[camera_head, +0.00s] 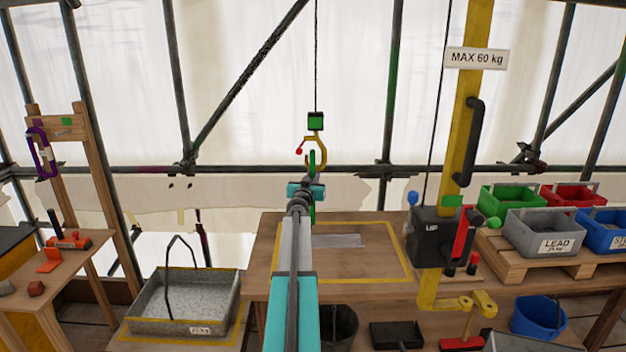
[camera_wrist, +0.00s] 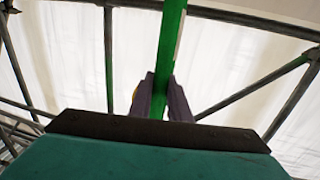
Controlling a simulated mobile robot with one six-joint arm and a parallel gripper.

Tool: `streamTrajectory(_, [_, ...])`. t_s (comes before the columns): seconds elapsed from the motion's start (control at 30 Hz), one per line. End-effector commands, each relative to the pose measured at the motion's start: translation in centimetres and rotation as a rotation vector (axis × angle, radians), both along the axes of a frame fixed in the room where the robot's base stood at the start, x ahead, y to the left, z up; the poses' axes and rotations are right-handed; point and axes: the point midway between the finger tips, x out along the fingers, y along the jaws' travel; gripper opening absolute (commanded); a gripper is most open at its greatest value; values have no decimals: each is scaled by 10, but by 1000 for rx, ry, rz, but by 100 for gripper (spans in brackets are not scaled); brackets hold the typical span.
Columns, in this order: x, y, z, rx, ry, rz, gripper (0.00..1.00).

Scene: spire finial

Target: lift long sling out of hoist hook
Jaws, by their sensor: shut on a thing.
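The hoist hook (camera_head: 322,150) is yellow and hangs below a green block on a dark line, with a small red-tipped lever at its left. The long sling (camera_head: 312,160) is a green strap that shows at the hook's opening and runs down behind my gripper. My gripper (camera_head: 308,183) is just below the hook. In the wrist view my gripper (camera_wrist: 162,98) is shut on the green sling (camera_wrist: 171,45), which runs upward between the two dark fingers. My arm hides part of the sling, and I cannot tell whether its loop still bears on the hook.
A wooden table (camera_head: 262,268) with a yellow outline lies below. A yellow post (camera_head: 470,110) with the hoist's winch box (camera_head: 436,236) stands at the right. A grey tray (camera_head: 185,325) is at lower left. Coloured bins (camera_head: 545,240) are at right. Scaffold poles stand behind.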

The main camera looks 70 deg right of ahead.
Motion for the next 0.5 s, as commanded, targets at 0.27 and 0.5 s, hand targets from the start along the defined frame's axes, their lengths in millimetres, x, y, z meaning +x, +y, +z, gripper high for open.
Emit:
streamTrajectory(0.27, [3,1,13,-3,-2,1,0])
streamTrajectory(0.5, [9,3,13,-3,-2,1,0])
